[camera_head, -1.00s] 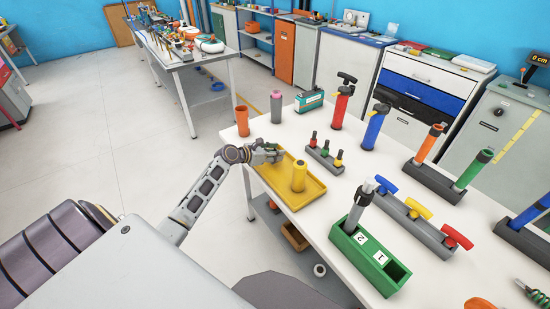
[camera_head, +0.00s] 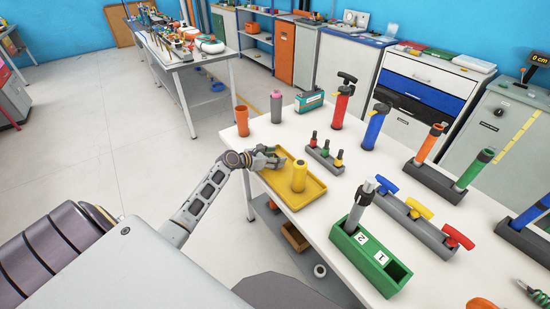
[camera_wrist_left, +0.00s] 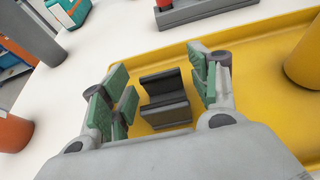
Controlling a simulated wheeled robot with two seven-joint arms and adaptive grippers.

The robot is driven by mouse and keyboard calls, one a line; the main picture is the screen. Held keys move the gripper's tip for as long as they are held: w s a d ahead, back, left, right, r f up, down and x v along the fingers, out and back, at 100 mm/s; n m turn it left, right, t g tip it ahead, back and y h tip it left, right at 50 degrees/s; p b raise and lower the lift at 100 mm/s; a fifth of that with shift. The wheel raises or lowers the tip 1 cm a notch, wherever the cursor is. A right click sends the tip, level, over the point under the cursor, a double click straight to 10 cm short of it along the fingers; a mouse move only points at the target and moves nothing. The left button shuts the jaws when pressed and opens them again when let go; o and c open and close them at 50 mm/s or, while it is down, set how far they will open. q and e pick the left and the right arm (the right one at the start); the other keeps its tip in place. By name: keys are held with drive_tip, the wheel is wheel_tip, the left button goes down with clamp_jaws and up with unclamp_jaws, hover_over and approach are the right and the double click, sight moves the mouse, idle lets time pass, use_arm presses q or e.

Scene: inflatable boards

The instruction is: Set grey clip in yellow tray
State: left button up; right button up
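The grey clip (camera_wrist_left: 165,102) is a small dark grey channel-shaped piece, seen in the left wrist view. It rests on the floor of the yellow tray (camera_wrist_left: 251,85), at the tray's left end in the head view (camera_head: 311,197). My left gripper (camera_wrist_left: 160,92) has its green-padded fingers spread on both sides of the clip, with gaps between pads and clip. In the head view the left gripper (camera_head: 275,157) is low over the tray's left end and mostly hides the clip. My right gripper is in neither current view.
A yellow cylinder (camera_head: 299,177) stands in the tray. An orange cup (camera_head: 242,121) and a grey cylinder with a pink top (camera_head: 276,107) stand behind. A small rack with three knobs (camera_head: 325,158) and a green box (camera_head: 369,262) stand to the right.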

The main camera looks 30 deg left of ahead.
use_arm(q)
drive_tip(key=shift+r, duration=0.1)
drive_tip(key=v, duration=1.2)
drive_tip(key=shift+p, duration=0.3)
idle(0.3)
idle(0.8)
